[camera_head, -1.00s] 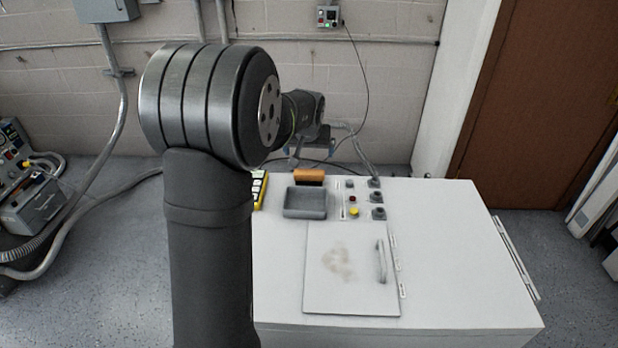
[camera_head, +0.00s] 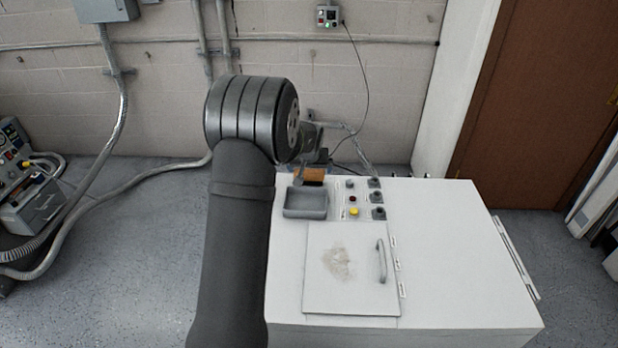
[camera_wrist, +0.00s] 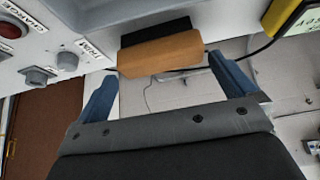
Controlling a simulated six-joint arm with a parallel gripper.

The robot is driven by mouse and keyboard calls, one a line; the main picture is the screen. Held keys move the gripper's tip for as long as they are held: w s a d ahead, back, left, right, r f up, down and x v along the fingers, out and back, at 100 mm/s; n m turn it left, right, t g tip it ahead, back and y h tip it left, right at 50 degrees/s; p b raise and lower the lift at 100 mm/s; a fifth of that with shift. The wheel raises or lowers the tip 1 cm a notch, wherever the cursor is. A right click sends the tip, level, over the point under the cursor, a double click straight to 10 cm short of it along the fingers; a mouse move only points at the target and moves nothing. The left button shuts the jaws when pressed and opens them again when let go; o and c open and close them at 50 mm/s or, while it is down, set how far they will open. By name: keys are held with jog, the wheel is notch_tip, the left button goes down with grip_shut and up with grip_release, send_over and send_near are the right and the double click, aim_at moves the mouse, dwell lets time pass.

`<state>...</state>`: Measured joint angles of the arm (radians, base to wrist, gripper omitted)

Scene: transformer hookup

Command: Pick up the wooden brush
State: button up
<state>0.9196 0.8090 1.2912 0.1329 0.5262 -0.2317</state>
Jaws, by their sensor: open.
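The wooden brush (camera_head: 311,175) is an orange-brown block at the back edge of the white cabinet top, just behind the grey tray. In the wrist view the brush (camera_wrist: 160,58) shows its wooden body with a dark strip along one long side. My gripper (camera_wrist: 160,70) is open, with one blue finger on each side of the brush in the picture. I see nothing between the fingers that they grip. I cannot tell whether the fingertips reach past the brush's near face. In the head view my arm partly hides the gripper beside the brush.
The grey tray (camera_head: 305,202) is in front of the brush. Knobs and buttons (camera_head: 354,211) stand to its right. A hinged panel with a handle (camera_head: 381,262) lies nearer. A yellow-edged device (camera_wrist: 288,16) is close to one finger in the wrist view.

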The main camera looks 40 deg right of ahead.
aim_at(309, 170)
jog(key=shift+x, duration=2.35)
jog(key=shift+a, duration=0.15)
jog(key=c, duration=0.7)
jog(key=shift+r, duration=0.6)
notch_tip(309, 170, up, 3)
jog(key=shift+f, duration=0.15)
jog(key=s+r, duration=0.2)
jog(key=s, duration=0.1)
jog(key=s+d+r, duration=0.1)
jog(key=s+r, duration=0.1)
jog(key=s, duration=0.2)
jog(key=s+r, duration=0.3)
jog(key=s, duration=0.1)
jog(key=shift+s+d, duration=0.25)
jog(key=shift+d, duration=0.15)
